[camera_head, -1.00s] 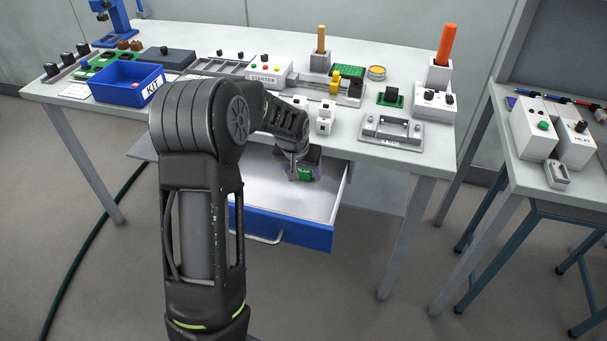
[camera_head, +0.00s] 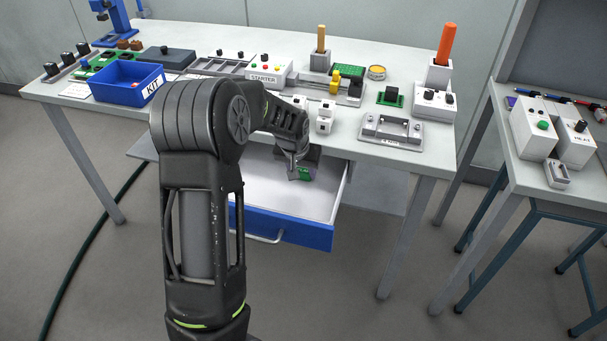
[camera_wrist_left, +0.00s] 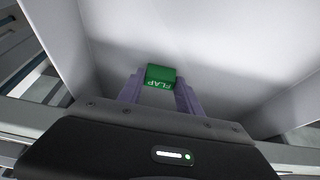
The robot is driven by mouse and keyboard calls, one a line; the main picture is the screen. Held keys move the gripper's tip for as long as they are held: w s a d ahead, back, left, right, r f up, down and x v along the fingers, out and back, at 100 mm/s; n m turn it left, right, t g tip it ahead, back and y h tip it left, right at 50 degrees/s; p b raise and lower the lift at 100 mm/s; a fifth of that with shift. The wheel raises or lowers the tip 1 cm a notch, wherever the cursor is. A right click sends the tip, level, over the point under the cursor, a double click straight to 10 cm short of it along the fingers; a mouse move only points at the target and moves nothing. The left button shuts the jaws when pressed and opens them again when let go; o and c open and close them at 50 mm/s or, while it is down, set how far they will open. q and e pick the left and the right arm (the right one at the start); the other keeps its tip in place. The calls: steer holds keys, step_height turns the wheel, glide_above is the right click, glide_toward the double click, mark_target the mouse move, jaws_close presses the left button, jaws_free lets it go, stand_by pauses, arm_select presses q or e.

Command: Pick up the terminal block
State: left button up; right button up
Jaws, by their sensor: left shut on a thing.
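The terminal block is a small green block with white lettering that reads "FLAP" (camera_wrist_left: 160,78); it also shows in the head view (camera_head: 304,174). It is over the inside of the open drawer (camera_head: 262,180), and I cannot tell whether it touches the drawer's floor. My left gripper (camera_wrist_left: 160,90) is shut on the block, with one pale purple finger on each side of it. In the head view my left gripper (camera_head: 303,168) reaches down into the drawer and partly hides the block. My right gripper is in neither view.
The drawer's blue front (camera_head: 285,232) stands out below the white table (camera_head: 215,118). A grey tray-like fixture (camera_head: 388,131) and white box units (camera_head: 324,118) stand near the table edge above it. A blue kit bin (camera_head: 125,86) is at the left.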

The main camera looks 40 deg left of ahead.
arm_select(q)
steer(key=c, duration=0.7)
steer(key=shift+r, duration=0.15)
step_height(320, 180, up, 18)
stand_by(0.5)
stand_by(0.5)
